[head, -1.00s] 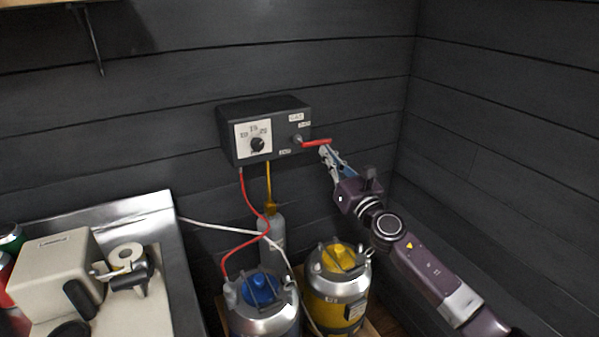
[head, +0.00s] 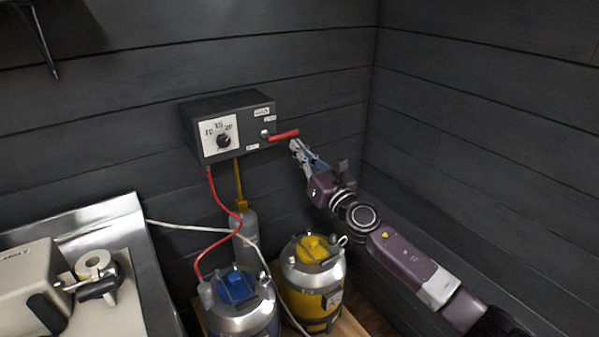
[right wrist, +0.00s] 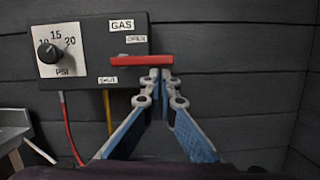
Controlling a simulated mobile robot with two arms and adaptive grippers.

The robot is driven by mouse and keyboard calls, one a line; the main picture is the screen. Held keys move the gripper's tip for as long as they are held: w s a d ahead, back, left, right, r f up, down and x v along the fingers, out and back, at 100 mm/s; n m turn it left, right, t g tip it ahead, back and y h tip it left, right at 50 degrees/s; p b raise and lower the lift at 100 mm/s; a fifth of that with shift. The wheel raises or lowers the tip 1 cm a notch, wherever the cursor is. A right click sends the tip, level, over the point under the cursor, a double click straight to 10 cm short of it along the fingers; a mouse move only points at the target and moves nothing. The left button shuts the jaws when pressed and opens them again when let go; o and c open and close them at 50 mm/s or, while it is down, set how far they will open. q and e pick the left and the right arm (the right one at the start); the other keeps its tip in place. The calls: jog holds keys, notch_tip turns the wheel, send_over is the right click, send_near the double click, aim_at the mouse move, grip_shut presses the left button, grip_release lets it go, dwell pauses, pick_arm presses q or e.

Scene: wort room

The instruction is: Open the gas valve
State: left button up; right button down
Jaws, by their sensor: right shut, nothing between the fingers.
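The grey gas box (head: 187,128) is on the dark plank wall, with a dial (head: 223,141) at its left. The red valve handle (head: 284,135) sticks out sideways to the right, roughly level. In the right wrist view the handle (right wrist: 141,61) lies between the OPEN label above and the SHUT label below. My right gripper (head: 294,146) is shut and empty, just below the handle's free end. In the right wrist view its fingertips (right wrist: 160,74) meet just under the handle's right part; I cannot tell whether they touch it. My left gripper is not in view.
A blue-topped keg (head: 238,300) and a yellow-topped keg (head: 312,275) stand below the box, beside a grey cylinder (head: 246,232). Red and yellow hoses hang from the box. A steel counter (head: 150,262) with a beige machine (head: 25,290) is at the left.

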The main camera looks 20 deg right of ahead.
jog(key=v, duration=1.1)
dwell(0.3)
